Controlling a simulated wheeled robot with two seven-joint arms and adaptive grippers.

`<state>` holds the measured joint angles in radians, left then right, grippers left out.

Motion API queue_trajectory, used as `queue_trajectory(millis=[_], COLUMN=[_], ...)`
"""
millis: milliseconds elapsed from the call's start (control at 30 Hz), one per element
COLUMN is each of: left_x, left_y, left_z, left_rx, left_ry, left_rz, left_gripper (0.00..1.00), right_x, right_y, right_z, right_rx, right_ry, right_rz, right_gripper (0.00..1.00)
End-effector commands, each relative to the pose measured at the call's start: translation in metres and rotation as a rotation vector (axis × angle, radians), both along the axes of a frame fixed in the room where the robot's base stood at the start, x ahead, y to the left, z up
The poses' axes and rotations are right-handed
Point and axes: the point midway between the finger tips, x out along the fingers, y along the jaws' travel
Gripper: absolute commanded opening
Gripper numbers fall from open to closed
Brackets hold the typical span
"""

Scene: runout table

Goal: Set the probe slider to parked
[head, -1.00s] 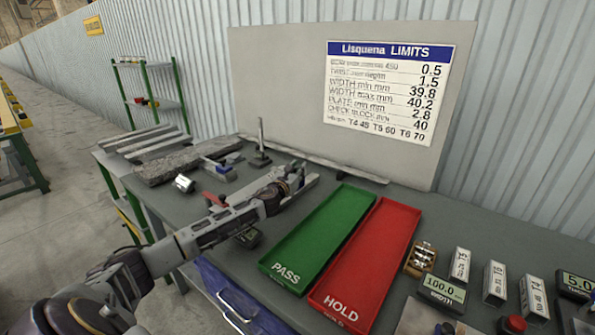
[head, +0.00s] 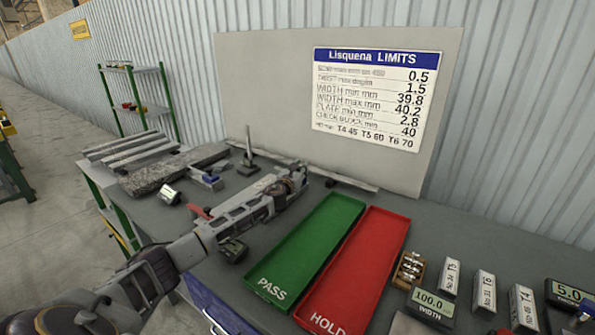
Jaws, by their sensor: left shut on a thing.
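My left gripper (head: 295,179) reaches across the table from the lower left, towards the long thin bar along the foot of the backboard. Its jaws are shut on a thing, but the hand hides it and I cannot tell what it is. I cannot make out the probe slider for sure or read its position. A small red part (head: 199,212) shows just left of my arm, partly covered by it. My right gripper is not in view.
A green PASS tray (head: 311,245) and a red HOLD tray (head: 365,260) lie right of my arm. A stand (head: 247,158), a small display (head: 170,195) and a blue-marked device (head: 208,179) stand beyond it. Several blocks and a width display (head: 432,304) fill the right side.

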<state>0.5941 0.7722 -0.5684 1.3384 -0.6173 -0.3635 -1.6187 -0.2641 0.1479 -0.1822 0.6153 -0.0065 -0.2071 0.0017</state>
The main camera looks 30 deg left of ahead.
Motion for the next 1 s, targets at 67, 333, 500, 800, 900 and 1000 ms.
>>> queue_trajectory(millis=[67,333,500,800,900,1000], left_x=[0.003,0.003,0.003,0.003,0.002,0.001], left_y=[0.000,0.000,0.000,0.000,0.000,0.000], left_z=[-0.001,0.000,0.000,-0.001,-0.002,-0.002], left_rx=[0.001,0.001,0.000,0.001,0.001,0.001], left_ry=[0.002,0.000,0.000,0.002,0.002,0.002], left_rz=[0.000,0.000,0.000,0.000,0.000,0.000], left_gripper=[0.00,0.00,0.40,0.47,0.47,0.47], right_x=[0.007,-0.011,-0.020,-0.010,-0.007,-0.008], right_y=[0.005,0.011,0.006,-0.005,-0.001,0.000], right_z=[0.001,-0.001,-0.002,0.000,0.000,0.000], right_rx=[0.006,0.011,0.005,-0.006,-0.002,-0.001], right_ry=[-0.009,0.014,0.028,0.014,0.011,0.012], right_rz=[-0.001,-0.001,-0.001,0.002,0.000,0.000], right_gripper=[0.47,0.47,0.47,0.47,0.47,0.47])
